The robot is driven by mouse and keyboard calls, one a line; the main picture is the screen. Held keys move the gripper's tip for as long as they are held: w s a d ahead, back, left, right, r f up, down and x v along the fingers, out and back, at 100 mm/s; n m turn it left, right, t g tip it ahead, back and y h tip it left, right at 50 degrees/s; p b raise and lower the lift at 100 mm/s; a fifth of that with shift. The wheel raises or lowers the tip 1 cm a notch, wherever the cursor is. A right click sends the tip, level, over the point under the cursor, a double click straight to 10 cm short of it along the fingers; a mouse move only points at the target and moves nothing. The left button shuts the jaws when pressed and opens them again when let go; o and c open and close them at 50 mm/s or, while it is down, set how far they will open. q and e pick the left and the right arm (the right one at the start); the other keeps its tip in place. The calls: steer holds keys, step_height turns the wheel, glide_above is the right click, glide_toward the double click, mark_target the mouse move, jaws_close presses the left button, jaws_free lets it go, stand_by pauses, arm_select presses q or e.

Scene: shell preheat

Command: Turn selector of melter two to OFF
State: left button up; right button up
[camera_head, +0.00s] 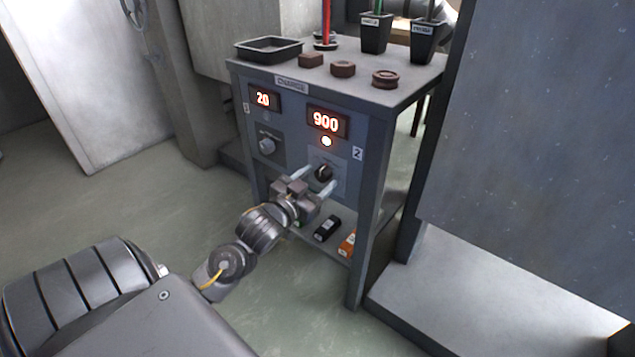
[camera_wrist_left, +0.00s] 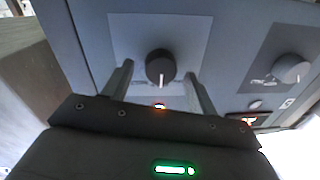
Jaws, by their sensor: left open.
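The selector of melter two (camera_head: 323,173) is a black round knob on the front panel, below the lit lamp (camera_head: 326,141) and the display reading 900 (camera_head: 326,121). My left gripper (camera_head: 320,178) is open in front of it, with one finger on each side. In the left wrist view the black knob (camera_wrist_left: 160,67) sits between the two fingertips (camera_wrist_left: 159,72), with visible gaps on both sides. Its pale pointer mark faces the orange lamp (camera_wrist_left: 160,106). Whether the fingertips touch the panel cannot be told. My right gripper is not in view.
Melter one's grey knob (camera_head: 266,145) and its display reading 20 (camera_head: 263,98) are to the left. The cabinet top (camera_head: 410,91) holds a black tray (camera_head: 268,48), brown moulds (camera_head: 343,69) and dark pots (camera_head: 376,33). A black item (camera_head: 327,228) lies on the lower shelf.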

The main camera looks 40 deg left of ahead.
arm_select(q)
steer(key=shift+w, duration=0.35)
steer(key=shift+c, duration=0.2)
steer(key=c, duration=0.9)
steer(key=shift+c, duration=0.2)
